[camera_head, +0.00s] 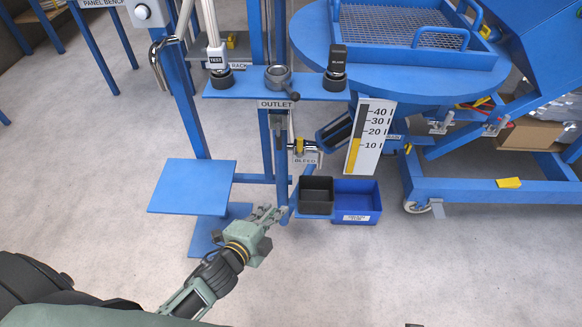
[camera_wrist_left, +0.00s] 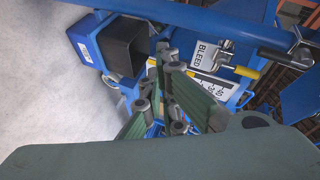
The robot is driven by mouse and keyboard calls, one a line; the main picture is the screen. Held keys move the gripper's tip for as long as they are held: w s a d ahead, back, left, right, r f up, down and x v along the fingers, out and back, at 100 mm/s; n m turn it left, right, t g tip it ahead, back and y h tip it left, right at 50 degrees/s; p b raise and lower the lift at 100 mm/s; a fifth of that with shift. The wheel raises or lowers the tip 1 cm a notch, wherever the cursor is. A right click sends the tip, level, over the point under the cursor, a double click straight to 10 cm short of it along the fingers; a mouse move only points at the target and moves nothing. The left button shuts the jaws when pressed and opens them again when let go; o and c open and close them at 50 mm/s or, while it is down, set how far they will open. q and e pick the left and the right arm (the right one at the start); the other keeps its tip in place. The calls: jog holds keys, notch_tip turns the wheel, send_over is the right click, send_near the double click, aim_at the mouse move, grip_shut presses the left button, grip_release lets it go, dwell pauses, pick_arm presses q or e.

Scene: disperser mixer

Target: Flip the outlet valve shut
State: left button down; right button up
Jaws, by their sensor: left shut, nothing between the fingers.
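The outlet valve (camera_head: 278,77) is a grey round fitting on the blue crossbar in the head view. Its short dark lever angles down to the right beside the OUTLET label (camera_head: 278,104). My left gripper (camera_head: 268,211) is shut and empty. In the head view it appears well below the valve, left of the black bin. In the left wrist view its fingers (camera_wrist_left: 166,58) are together with nothing between them. I cannot pick out the outlet valve in the left wrist view. My right gripper is not in view.
The bleed valve (camera_head: 300,147) has a yellow handle, with a BLEED sign (camera_wrist_left: 203,54) beside it. A black bin (camera_head: 317,183) and blue bin (camera_head: 371,216) sit below. A blue platform (camera_head: 190,187) stands left. A white scale board (camera_head: 369,140) stands right.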

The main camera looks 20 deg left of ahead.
aim_at(278, 138)
pick_arm(q)
jog(key=d+r+m+t+h+b, duration=0.2)
jog(key=d+r+m+t+b, duration=0.1)
jog(key=r, duration=1)
jog(key=shift+w+d+m, duration=0.2)
jog(key=shift+w+m, duration=0.05)
jog(key=shift+m, duration=0.55)
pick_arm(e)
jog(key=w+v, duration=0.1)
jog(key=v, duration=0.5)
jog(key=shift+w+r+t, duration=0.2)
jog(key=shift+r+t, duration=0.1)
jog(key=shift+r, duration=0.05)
pick_arm(q)
jog(key=shift+w, duration=0.1)
jog(key=x, duration=1)
jog(key=a, duration=0.2)
jog(key=a+b, duration=0.1)
jog(key=a, duration=0.1)
jog(key=shift+s+r, duration=0.1)
jog(key=shift+s, duration=0.15)
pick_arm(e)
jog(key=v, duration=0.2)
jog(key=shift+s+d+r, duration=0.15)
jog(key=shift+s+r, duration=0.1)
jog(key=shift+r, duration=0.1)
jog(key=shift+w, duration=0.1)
